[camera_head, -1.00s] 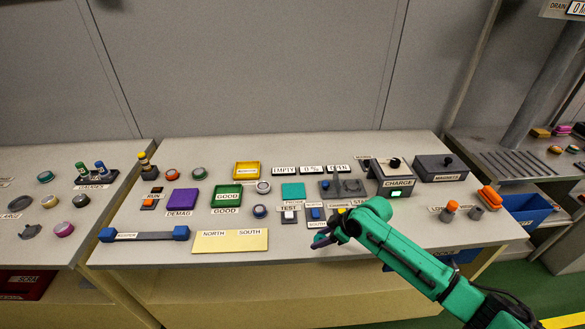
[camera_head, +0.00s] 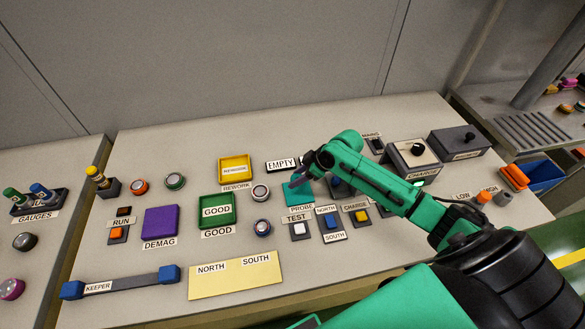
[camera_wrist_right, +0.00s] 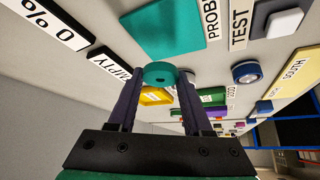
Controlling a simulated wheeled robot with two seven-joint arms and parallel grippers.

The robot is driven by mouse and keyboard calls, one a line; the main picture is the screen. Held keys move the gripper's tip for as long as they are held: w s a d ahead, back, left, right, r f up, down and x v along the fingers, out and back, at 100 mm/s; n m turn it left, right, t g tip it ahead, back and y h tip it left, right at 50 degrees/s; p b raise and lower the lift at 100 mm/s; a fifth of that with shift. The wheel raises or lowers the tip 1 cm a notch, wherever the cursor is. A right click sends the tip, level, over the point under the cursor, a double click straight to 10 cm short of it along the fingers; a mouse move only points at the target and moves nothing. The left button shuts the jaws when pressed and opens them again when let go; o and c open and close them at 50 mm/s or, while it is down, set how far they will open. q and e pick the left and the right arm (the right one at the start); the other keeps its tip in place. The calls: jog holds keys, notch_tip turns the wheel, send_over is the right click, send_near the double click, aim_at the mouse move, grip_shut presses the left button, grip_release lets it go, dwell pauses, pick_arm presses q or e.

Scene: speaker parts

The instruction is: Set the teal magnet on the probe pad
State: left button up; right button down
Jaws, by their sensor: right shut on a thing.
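My right gripper (camera_head: 297,181) reaches in from the right and is over the probe pad. In the right wrist view its two dark purple fingers are shut on the teal magnet (camera_wrist_right: 160,74), a round teal piece with a small hole. The probe pad (camera_head: 297,199) is a flat teal square above the PROBE label; it also shows in the right wrist view (camera_wrist_right: 165,32). The magnet overlaps the pad's edge in that view; I cannot tell if they touch. My left gripper is not in view.
Around the pad are the EMPTY sign (camera_head: 281,163), the TEST button (camera_head: 298,229), the NORTH/SOUTH switch (camera_head: 331,223) and a round blue-ringed piece (camera_head: 262,228). The green GOOD tray (camera_head: 216,211) and yellow REWORK tray (camera_head: 235,168) lie left. The charge box (camera_head: 412,158) stands right.

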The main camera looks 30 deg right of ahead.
aim_at(294, 192)
jog(key=shift+s+r+p, duration=0.4)
jog(key=shift+s+r, duration=0.15)
jog(key=shift+s, duration=0.2)
jog(key=f+b, duration=0.2)
jog(key=f, duration=0.1)
jog(key=f+b, duration=0.1)
jog(key=f, duration=0.1)
jog(key=shift+w, duration=0.35)
jog(key=shift+f, duration=0.25)
jog(key=shift+s, duration=0.25)
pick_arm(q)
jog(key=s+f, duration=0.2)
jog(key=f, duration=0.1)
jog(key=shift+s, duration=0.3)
pick_arm(e)
jog(key=shift+f, duration=0.15)
